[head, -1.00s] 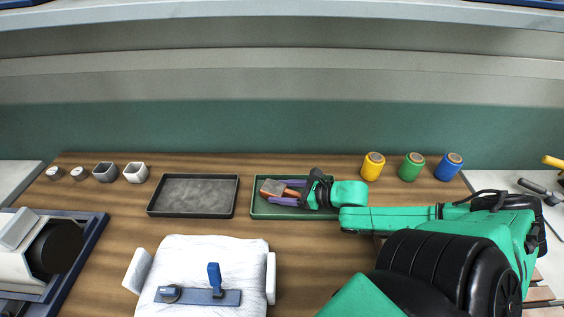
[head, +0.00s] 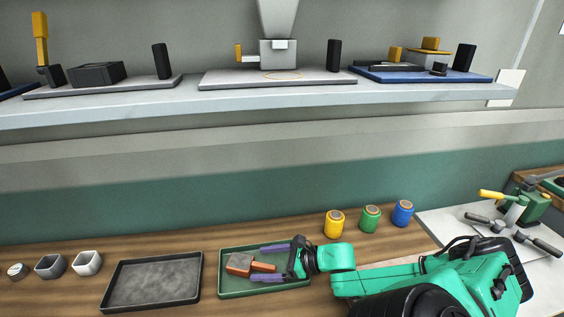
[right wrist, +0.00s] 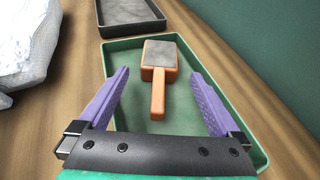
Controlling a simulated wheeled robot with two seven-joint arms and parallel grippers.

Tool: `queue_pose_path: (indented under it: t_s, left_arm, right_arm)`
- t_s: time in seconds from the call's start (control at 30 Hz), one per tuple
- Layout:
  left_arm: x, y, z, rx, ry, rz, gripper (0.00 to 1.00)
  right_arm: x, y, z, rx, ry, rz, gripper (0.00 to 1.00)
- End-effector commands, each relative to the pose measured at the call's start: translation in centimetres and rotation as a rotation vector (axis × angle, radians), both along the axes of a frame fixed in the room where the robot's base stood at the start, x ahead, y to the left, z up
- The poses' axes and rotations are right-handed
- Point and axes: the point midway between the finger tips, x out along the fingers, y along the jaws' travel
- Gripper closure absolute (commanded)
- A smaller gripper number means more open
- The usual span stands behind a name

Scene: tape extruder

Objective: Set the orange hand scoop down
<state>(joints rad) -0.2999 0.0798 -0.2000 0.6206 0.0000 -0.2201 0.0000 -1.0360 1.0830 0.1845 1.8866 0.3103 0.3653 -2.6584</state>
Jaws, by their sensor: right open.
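The orange hand scoop (head: 246,264) lies in the green tray (head: 236,291) on the wooden table. In the right wrist view the scoop (right wrist: 158,98) shows a square head with a grey top, and its short handle points toward my gripper. The scoop rests on the floor of the green tray (right wrist: 245,137). My right gripper (head: 272,262) is open, with its purple fingers apart on either side of the handle and not touching it. The fingers of the gripper also show in the right wrist view (right wrist: 160,88). My left gripper is not in view.
A dark tray (head: 108,291) stands left of the green tray. Yellow (head: 334,224), green (head: 370,219) and blue (head: 402,213) spools stand behind my right arm. Small cups (head: 87,263) stand at the left.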

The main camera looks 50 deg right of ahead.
Motion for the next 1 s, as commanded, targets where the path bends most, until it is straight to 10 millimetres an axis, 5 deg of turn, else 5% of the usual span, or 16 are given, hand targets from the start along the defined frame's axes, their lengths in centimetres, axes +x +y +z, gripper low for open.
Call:
queue_pose_path:
  t_s: [0.3,1.0]
  left_arm:
    - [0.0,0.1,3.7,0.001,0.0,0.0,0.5]
    - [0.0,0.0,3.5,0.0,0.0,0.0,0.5]
  right_arm:
    - [-5.3,-2.9,2.9,0.001,-0.002,-0.004,0.01]
    - [-5.6,-2.9,2.6,0.0,-0.001,0.0,0.01]
